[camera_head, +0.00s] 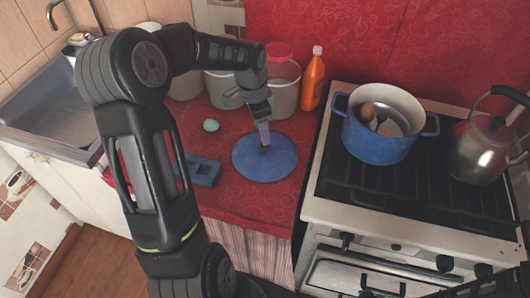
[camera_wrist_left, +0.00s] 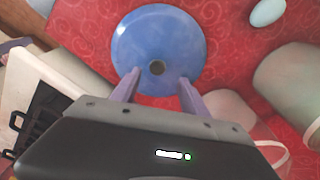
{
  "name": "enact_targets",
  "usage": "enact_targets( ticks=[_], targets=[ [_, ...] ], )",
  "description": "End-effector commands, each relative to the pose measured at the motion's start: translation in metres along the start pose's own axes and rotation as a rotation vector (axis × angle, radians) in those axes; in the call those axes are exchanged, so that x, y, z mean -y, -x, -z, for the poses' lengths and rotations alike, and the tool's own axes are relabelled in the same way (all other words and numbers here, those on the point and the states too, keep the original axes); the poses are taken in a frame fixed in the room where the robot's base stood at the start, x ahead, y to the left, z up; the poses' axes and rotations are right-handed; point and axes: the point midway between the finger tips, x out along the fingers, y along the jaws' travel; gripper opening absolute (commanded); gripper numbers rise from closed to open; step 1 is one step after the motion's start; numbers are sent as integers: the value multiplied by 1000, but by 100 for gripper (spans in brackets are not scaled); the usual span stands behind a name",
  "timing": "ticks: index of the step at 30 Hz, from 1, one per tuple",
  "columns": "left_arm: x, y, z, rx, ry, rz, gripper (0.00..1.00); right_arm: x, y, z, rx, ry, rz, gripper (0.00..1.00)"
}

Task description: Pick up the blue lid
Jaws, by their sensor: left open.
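The blue lid (camera_head: 275,163) lies flat on the red counter in the head view, left of the stove. It has a dark round knob at its middle. In the left wrist view the lid (camera_wrist_left: 160,38) fills the top middle, with its knob (camera_wrist_left: 157,68) just beyond the fingertips. My left gripper (camera_head: 264,143) points down over the lid, its fingers close to the knob and partly hiding it. In the wrist view the left gripper (camera_wrist_left: 157,80) is open, one finger to each side of the knob. My right gripper is not clearly seen.
A blue pot (camera_head: 378,145) with egg-like things inside stands on the stove (camera_head: 335,180), beside a kettle (camera_head: 478,150). An orange bottle (camera_head: 314,80) and pale canisters (camera_head: 286,98) stand behind the lid. A pale blue egg-shaped thing (camera_head: 211,125) and a blue object (camera_head: 203,171) lie left.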

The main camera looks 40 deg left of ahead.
Motion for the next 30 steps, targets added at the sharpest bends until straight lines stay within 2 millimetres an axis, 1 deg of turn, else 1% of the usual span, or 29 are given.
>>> enact_targets(
  ticks=[2, 11, 14, 18, 22, 25, 30],
  targets=[
    [0, -4, 0, 0, 0, -1, 53, 0, 1, 0, 0, 0, 0, 36],
    [-1, -6, 0, 0, -1, -1, 53, 0, 1, 0, 1, 0, -1, 36],
    [-3, -13, 0, 1, -1, -4, 53, 1, 4, 0, 1, -1, -1, 36],
    [-6, -33, 0, 1, -2, -5, 53, 3, 11, -1, 3, -2, -3, 36],
    [-6, -51, 0, 1, 0, -3, 53, 3, 12, -2, 4, -3, -4, 36],
    [-5, -56, 0, 0, -1, -1, 53, 3, 12, -2, 4, -3, -5, 36],
    [-5, -56, 0, 0, -1, 0, 53, 3, 11, -2, 4, -3, -5, 36]
  ],
)
